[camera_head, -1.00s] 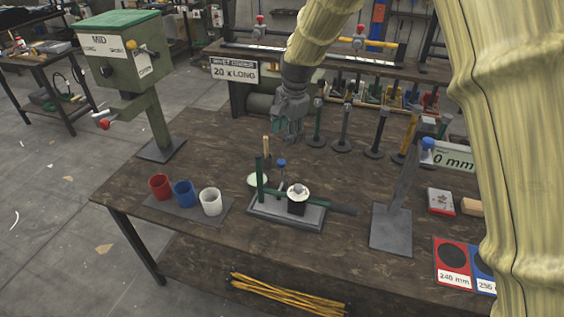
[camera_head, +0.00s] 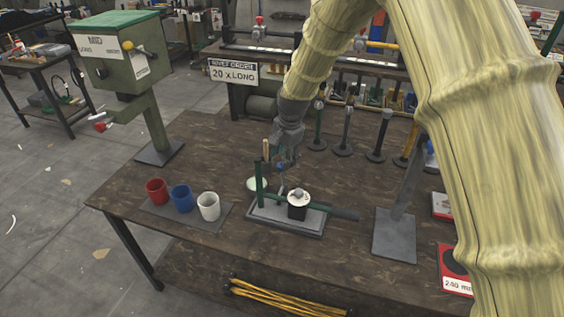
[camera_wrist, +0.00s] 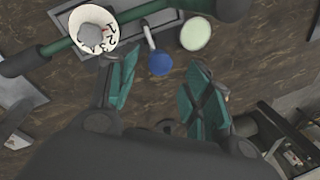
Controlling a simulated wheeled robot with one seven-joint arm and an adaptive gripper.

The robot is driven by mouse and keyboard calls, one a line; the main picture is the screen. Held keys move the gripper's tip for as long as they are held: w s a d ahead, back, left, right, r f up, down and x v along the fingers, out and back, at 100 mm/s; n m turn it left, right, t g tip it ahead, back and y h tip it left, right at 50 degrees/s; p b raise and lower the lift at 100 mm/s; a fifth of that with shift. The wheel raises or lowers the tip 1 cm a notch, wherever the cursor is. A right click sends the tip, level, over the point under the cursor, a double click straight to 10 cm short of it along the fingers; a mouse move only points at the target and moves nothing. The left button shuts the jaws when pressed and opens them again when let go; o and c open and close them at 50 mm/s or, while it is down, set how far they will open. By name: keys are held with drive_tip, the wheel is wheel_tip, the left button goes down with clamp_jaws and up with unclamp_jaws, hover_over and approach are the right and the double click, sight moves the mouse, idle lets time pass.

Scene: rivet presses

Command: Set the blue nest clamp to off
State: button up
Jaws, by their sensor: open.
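The blue nest clamp is a blue ball knob (camera_wrist: 160,63) on a short light grey lever (camera_wrist: 148,36), at the back of a grey fixture base (camera_head: 270,220) on the bench. In the head view the knob is mostly hidden by my gripper (camera_head: 284,160), which has its fingers pointing down just above and behind the fixture. In the wrist view my gripper (camera_wrist: 160,82) is open, with green fingers on either side of the knob's line. The knob lies near the fingertips, and contact cannot be told. A white numbered dial (camera_wrist: 94,30) sits on the dark green bar.
A pale round disc (camera_wrist: 196,34) and a green post (camera_head: 259,184) stand near the knob. Red (camera_head: 157,191), blue (camera_head: 182,197) and white (camera_head: 208,206) cups stand to the left. A grey-based upright (camera_head: 396,236) is to the right. Several tall tools stand behind.

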drive_tip(key=shift+w+a+f+p, duration=0.15)
drive_tip(key=shift+f+p, duration=0.15)
drive_tip(key=shift+f, duration=0.75)
drive_tip(key=shift+w+a+f+p, duration=0.15)
drive_tip(key=shift+f+p, duration=0.1)
drive_tip(key=shift+f, duration=0.75)
drive_tip(key=shift+d, duration=0.1)
clamp_jaws()
